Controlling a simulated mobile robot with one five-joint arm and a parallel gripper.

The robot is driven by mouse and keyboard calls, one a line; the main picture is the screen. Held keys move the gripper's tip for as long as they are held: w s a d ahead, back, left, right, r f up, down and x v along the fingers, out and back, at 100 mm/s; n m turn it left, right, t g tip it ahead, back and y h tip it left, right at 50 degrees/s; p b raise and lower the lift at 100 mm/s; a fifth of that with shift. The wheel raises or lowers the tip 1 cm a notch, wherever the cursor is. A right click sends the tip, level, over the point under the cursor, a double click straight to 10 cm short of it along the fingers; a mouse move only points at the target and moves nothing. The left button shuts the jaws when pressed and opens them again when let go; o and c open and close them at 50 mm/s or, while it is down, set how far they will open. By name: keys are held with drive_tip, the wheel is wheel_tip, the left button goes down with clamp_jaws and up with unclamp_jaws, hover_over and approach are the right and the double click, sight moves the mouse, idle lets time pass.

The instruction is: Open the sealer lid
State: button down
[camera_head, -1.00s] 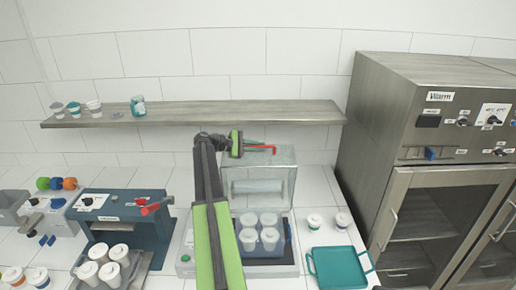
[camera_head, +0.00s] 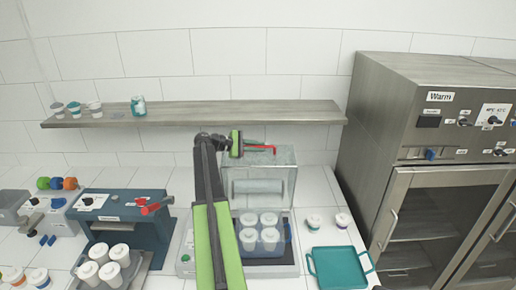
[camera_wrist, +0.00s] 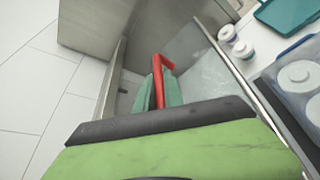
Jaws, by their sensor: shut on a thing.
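The sealer (camera_head: 282,268) stands on the counter with its clear lid (camera_head: 284,183) raised upright at the back. A red handle (camera_head: 262,150) is at the lid's top edge. My gripper (camera_head: 250,148) is at that top edge, shut on the red handle. In the wrist view, the green fingers (camera_wrist: 158,92) close around the red handle (camera_wrist: 161,68). Several white cups (camera_head: 259,232) sit in a blue tray (camera_head: 288,243) inside the sealer. My arm hides the sealer's left part.
A wooden shelf (camera_head: 240,111) runs behind and above the lid. A steel warming cabinet (camera_head: 385,110) stands at the right. A teal tray (camera_head: 342,268) and two small cups (camera_head: 314,222) are right of the sealer. A blue machine with a red lever (camera_head: 130,215) is at the left.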

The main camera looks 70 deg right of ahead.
sight(258, 163)
drive_tip(key=a, duration=0.1)
drive_tip(key=s+a, duration=0.1)
drive_tip(key=a, duration=0.1)
drive_tip(key=s+a, duration=0.1)
drive_tip(key=a, duration=0.1)
drive_tip(key=shift+f, duration=0.1)
drive_tip(key=c, duration=1.5)
unclamp_jaws()
drive_tip(key=shift+w+d, duration=0.1)
drive_tip(key=shift+o, duration=0.2)
drive_tip(key=p+v, duration=0.4)
drive_tip(key=v, duration=1.3)
drive_tip(key=shift+p, duration=0.3)
drive_tip(key=shift+w, duration=0.15)
